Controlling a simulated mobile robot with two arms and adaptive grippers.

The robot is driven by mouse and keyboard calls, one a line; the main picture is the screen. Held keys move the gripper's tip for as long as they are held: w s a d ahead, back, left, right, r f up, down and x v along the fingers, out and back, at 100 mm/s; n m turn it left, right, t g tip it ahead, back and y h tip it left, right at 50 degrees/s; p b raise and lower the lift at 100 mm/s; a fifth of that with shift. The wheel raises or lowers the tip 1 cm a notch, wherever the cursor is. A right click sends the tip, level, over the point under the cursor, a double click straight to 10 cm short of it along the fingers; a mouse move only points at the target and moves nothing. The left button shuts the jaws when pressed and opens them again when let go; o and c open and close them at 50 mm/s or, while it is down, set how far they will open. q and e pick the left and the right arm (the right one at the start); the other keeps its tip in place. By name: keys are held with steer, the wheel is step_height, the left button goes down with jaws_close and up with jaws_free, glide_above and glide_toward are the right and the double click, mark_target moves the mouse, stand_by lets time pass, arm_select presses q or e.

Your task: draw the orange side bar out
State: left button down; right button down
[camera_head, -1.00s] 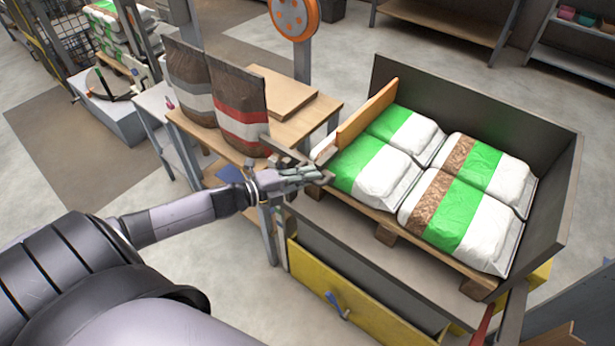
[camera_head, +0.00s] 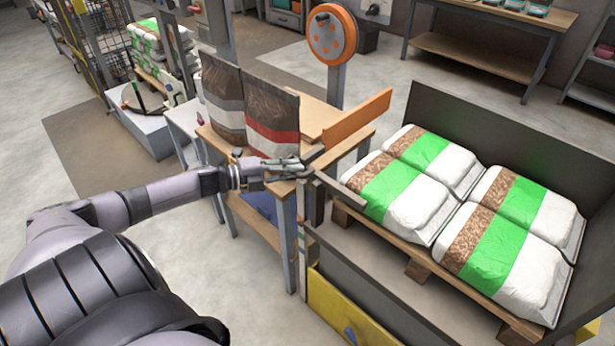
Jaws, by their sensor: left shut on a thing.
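The orange side bar (camera_head: 357,118) stands on edge, left of the bags. A gap shows between it and the nearest bags. My left gripper (camera_head: 292,166) is shut at the bar's near end, beside the wooden table. Its fingers hide the exact place of the hold. The dark-walled bagger bay (camera_head: 500,140) holds several white, green and brown bags (camera_head: 415,190) on a wooden pallet (camera_head: 419,270). My right gripper is out of view.
The wooden table (camera_head: 312,125) bears two brown bags (camera_head: 271,120) close behind my left gripper. A grey metal rail (camera_head: 340,192) lies just right of the fingers. A round orange dial (camera_head: 332,35) stands on a post behind. A yellow panel (camera_head: 335,308) is below.

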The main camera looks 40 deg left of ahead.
arm_select(q)
steer(key=shift+w+a, duration=0.1)
steer(key=shift+a, duration=1.1)
steer(key=c, duration=1.6)
jaws_free()
steer(key=v, duration=1.2)
